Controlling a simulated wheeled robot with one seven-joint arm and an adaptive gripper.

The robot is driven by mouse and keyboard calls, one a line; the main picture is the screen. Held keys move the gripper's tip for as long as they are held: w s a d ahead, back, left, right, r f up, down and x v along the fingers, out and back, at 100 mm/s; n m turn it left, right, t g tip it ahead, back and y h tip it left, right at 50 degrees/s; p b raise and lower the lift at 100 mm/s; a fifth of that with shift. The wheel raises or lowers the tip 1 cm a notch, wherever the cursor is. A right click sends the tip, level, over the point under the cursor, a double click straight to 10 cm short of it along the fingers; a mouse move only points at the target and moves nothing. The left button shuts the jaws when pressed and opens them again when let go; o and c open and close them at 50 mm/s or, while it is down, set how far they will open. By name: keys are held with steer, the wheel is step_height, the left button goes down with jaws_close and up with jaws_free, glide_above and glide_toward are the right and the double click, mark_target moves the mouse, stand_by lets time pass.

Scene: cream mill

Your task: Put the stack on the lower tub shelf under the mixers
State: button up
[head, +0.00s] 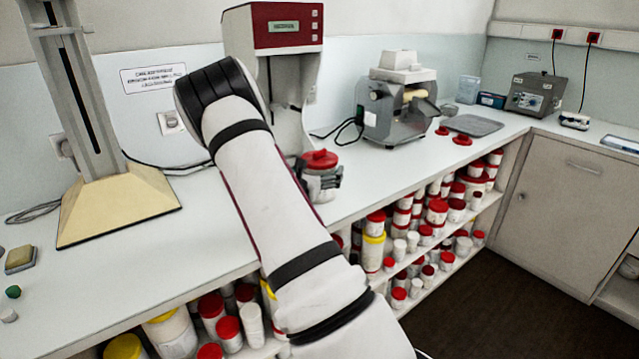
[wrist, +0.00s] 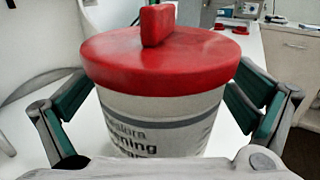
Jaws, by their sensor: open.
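A white tub with a red lid and a red upright tab on top stands on the counter in front of the red-and-white mixer. In the head view the red lid (head: 320,159) shows just right of my arm. In the wrist view the tub (wrist: 165,125) fills the middle, with printed text on its side. My gripper (wrist: 160,110) has its fingers spread on both sides of the tub, apart from it. The lower tub shelf (head: 421,297) is under the counter and holds several white tubs with red lids. My arm hides part of the shelves.
The mixer (head: 281,30) stands right behind the tub. A grey roller machine (head: 390,115) is farther right, with red lids (head: 462,140) and a grey tray (head: 473,125) near it. A stand with a cream base (head: 115,205) is at left. The shelves look crowded.

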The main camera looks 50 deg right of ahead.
steer(key=c, duration=1.2)
